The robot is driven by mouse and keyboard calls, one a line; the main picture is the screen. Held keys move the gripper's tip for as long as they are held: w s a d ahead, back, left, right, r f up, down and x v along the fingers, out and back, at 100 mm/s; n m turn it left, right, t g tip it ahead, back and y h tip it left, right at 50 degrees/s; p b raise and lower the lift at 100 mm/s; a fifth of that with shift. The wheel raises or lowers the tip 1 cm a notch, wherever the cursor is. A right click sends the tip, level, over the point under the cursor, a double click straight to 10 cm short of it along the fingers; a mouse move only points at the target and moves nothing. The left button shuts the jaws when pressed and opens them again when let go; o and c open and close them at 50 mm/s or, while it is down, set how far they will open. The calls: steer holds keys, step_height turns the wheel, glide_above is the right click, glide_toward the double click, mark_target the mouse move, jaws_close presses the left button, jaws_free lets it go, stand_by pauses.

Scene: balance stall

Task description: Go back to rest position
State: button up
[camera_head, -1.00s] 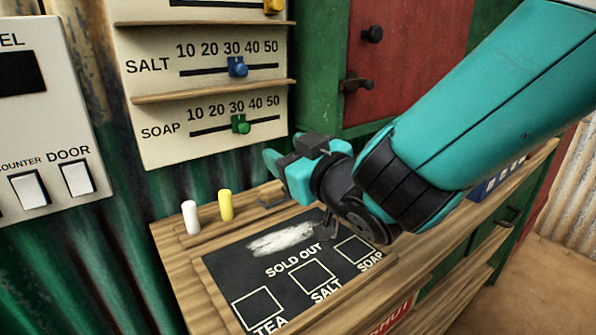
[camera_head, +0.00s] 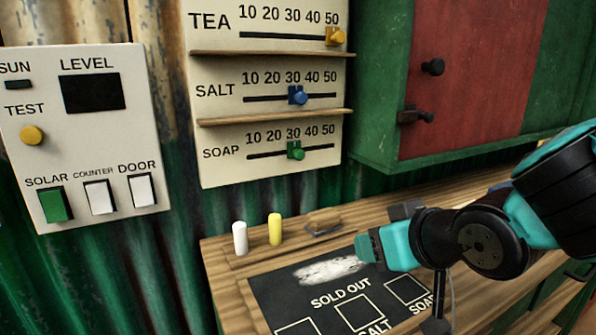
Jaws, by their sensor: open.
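My gripper (camera_head: 366,247) is in the head view, low over the upper right part of the black SOLD OUT board (camera_head: 278,302), seen side-on. Nothing shows held in it. My teal and black arm reaches in from the right and hides the board's right side. The board has a white chalk smear at its top, and the squares in view, for SALT and SOAP among them, look empty.
Behind are the slider panel (camera_head: 270,110), a switch panel (camera_head: 85,140) and a red cupboard door (camera_head: 465,80).

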steer(key=s+g, duration=0.2)
steer(key=s, duration=0.1)
steer(key=s+f+g, duration=0.1)
steer(key=s+g, duration=0.1)
steer(key=s, duration=0.1)
steer(key=s+n+g, duration=0.1)
steer(key=s+g, duration=0.1)
steer(key=s, duration=0.1)
steer(key=shift+s+d+f, duration=0.15)
steer(key=shift+d+f, duration=0.15)
steer(key=shift+f, duration=0.05)
steer(key=s+d+r+n+g, duration=0.15)
steer(key=s+g, duration=0.25)
steer(key=s, duration=0.4)
step_height(320, 180, up, 14)
steer(key=p, duration=1.4)
steer(key=shift+w+a+f, duration=0.15)
steer(key=shift+w+a, duration=0.1)
steer(key=shift+w, duration=0.1)
